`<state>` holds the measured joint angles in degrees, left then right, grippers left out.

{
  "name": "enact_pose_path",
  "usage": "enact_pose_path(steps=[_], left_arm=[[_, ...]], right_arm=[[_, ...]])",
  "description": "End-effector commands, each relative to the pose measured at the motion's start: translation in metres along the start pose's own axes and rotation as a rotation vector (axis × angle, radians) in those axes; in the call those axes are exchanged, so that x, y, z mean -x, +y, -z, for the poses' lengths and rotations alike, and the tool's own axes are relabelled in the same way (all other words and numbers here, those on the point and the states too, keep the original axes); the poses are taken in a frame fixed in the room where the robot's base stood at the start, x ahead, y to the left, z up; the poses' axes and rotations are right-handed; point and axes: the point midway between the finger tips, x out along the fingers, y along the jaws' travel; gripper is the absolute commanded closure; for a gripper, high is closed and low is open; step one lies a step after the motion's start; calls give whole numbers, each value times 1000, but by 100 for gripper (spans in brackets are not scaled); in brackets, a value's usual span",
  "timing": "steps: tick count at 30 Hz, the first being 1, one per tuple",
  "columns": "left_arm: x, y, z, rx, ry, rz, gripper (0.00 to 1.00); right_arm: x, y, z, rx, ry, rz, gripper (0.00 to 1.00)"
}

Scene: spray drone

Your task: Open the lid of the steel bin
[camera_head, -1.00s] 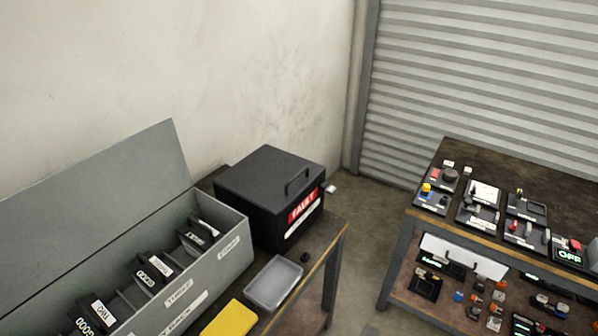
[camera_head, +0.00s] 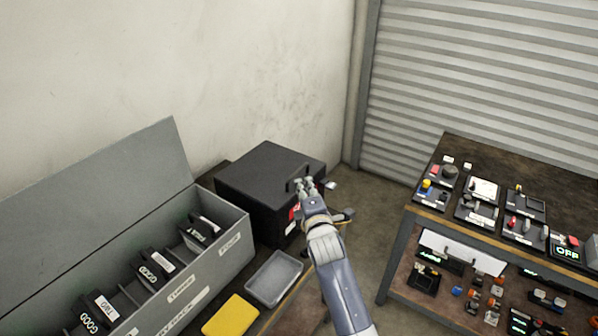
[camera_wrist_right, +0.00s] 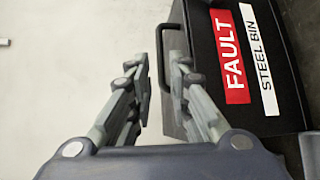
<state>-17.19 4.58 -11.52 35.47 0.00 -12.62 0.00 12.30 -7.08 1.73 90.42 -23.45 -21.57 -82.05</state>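The steel bin (camera_head: 258,200) is a black box with its lid (camera_head: 262,165) shut, standing on the left bench. Its front has a red FAULT label (camera_wrist_right: 234,55) and a white STEEL BIN label (camera_wrist_right: 261,62), both clear in the right wrist view. A bar handle (camera_head: 291,183) stands at the front of the lid, partly hidden by my right gripper (camera_head: 304,183). In the right wrist view the right gripper (camera_wrist_right: 160,75) has its fingers apart, with the handle (camera_wrist_right: 162,45) close at the right finger; contact is unclear. My left gripper is out of view.
A grey open-lidded case (camera_head: 225,255) with several black items stands left of the bin. A grey tray (camera_head: 274,279) and a yellow block (camera_head: 231,316) lie in front. A second bench (camera_head: 480,160) with devices stands right, across a floor gap.

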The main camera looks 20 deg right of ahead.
Motion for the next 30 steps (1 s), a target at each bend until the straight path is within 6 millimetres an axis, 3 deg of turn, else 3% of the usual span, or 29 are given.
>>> enact_pose_path(steps=[21,30], left_arm=[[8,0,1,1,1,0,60],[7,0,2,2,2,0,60]], right_arm=[[-86,0,0,-6,-1,2,82],[-103,-1,0,-6,1,3,82]])
